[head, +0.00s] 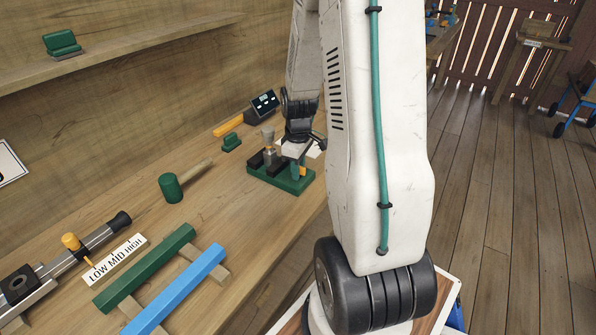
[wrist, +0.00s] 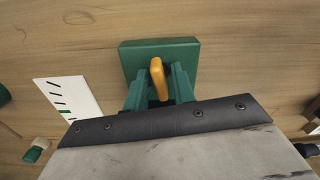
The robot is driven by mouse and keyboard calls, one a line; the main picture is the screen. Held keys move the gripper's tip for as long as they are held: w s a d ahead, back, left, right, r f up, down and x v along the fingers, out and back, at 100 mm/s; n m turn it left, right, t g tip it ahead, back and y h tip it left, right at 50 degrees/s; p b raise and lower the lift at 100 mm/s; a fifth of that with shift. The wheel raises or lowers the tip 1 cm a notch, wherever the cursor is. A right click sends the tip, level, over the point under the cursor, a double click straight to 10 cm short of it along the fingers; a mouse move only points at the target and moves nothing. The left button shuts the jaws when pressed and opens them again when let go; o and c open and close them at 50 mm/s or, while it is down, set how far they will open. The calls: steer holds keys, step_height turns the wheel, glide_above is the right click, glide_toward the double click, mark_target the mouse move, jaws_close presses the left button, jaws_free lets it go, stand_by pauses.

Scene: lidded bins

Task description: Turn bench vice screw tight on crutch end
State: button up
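In the head view a small green bench vice (head: 283,182) stands on the bench, with dark jaw blocks and an upright grey-brown piece (head: 268,149) at them. This piece looks like the crutch end, but I cannot be sure. The vice also shows in the wrist view (wrist: 135,53), below an orange handle (wrist: 157,78). The handle looks like the vice screw's. My gripper (wrist: 158,88) is over the handle, one green finger on each side. Whether the fingers press on it, I cannot tell. In the head view my gripper (head: 302,160) is at the vice's right side.
A green mallet (head: 171,188), a green block (head: 231,142) and a dark display unit (head: 264,103) are on the bench. A LOW MID HIGH label (head: 115,259), a grey tube (head: 88,239), a green bar (head: 145,268) and a blue bar (head: 175,290) are nearer. Bare wood lies between mallet and vice.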

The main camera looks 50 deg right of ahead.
steer(key=shift+f, duration=0.1)
steer(key=c, duration=0.5)
steer(key=shift+m, duration=2)
steer(key=m, duration=0.2)
steer(key=shift+m, duration=1.1)
